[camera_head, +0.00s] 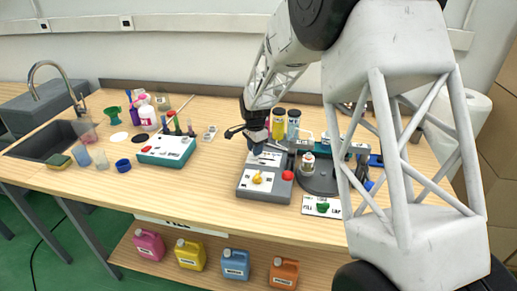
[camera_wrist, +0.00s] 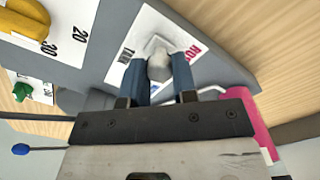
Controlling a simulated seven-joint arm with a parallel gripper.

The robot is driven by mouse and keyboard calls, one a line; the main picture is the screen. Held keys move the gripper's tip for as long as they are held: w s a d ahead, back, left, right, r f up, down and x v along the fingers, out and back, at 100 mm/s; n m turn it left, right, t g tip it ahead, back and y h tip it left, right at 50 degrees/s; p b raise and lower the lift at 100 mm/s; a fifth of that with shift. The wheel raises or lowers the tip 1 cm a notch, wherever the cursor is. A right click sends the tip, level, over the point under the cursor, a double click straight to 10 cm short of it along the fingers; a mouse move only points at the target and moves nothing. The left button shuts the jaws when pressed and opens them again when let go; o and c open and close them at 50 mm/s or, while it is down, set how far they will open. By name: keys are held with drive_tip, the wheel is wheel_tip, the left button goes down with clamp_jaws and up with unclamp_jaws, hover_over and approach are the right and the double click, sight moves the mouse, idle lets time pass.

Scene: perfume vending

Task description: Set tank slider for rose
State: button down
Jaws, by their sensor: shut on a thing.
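The tank slider's pale grey knob (camera_wrist: 158,66) sits on a white label plate (camera_wrist: 180,30) in the wrist view. The plate has a partly hidden "TANK" word on its left and pinkish-red lettering, likely "ROSE", on its right. My gripper (camera_wrist: 160,78) has its blue fingers shut on the knob, one on each side. In the head view my gripper (camera_head: 256,149) reaches down to the back of the grey control box (camera_head: 243,191). The arm and gripper hide the knob there. The box also has a yellow dial (camera_head: 260,178) and a red button (camera_head: 287,175).
Yellow (camera_head: 278,123) and blue (camera_head: 293,124) tanks stand behind the box; a pink tank (camera_wrist: 262,130) is close beside my gripper. A green knob (camera_head: 322,207) is on a plate to the right.

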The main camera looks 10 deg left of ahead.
drive_tip(key=shift+a, duration=0.25)
drive_tip(key=c, duration=0.9)
unclamp_jaws()
drive_tip(key=shift+r, duration=0.1)
drive_tip(key=shift+r, duration=3.85)
